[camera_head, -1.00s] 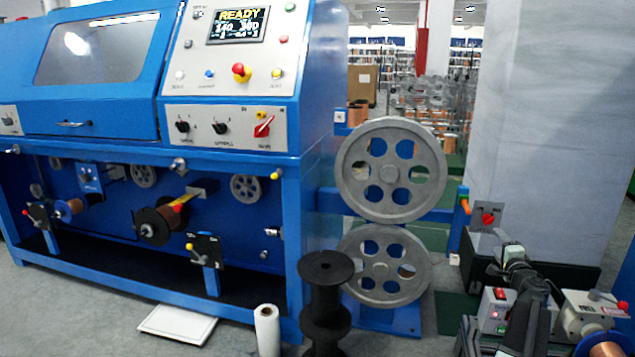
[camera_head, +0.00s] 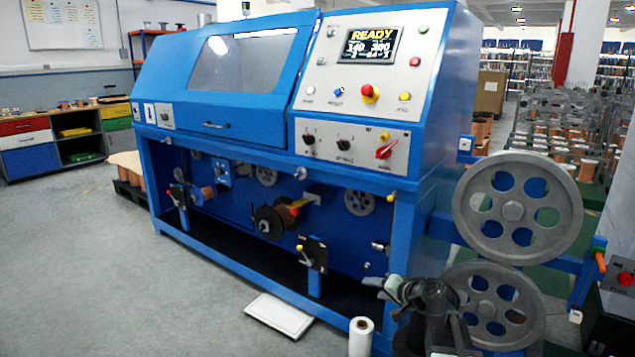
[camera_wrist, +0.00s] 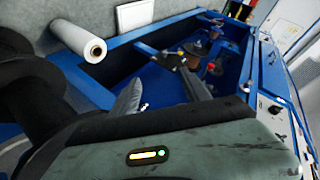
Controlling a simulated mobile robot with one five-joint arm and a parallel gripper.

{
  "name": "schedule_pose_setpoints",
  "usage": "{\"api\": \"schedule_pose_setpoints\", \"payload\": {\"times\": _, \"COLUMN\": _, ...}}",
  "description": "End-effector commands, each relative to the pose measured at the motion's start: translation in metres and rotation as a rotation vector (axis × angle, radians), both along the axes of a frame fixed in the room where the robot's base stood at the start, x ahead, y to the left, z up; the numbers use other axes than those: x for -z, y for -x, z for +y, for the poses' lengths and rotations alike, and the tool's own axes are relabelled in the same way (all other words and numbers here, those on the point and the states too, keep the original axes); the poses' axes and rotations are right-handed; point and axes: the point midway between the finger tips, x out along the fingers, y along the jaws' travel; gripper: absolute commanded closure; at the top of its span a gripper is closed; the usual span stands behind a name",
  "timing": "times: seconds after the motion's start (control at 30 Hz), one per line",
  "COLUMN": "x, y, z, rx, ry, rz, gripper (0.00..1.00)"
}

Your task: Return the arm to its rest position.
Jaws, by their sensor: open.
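My arm (camera_head: 437,312) shows at the lower right of the head view, in front of the lower grey wheel of the blue machine. My gripper (camera_head: 378,288) is at its upper end, pointing left, with nothing seen in it. In the wrist view my gripper (camera_wrist: 130,102) shows as a grey finger beyond the dark wrist housing, which hides much of the jaws. The gripper is open and seems apart from the machine.
The blue machine (camera_head: 240,140) fills the middle, with two grey pulley wheels (camera_head: 517,208) at its right end. A white roll (camera_head: 360,337) stands on the floor by a white panel (camera_head: 279,316); the roll also shows in the wrist view (camera_wrist: 78,40). Floor at left is clear.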

Motion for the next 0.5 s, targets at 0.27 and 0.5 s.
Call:
{"api": "schedule_pose_setpoints", "payload": {"times": 0.27, "x": 0.071, "y": 0.131, "z": 0.103, "rx": -0.377, "ry": 0.437, "rz": 0.356, "gripper": 0.45}}
{"api": "schedule_pose_setpoints", "payload": {"times": 0.5, "x": 0.103, "y": 0.218, "z": 0.029, "rx": -0.396, "ry": 0.719, "rz": 0.704, "gripper": 0.45}}
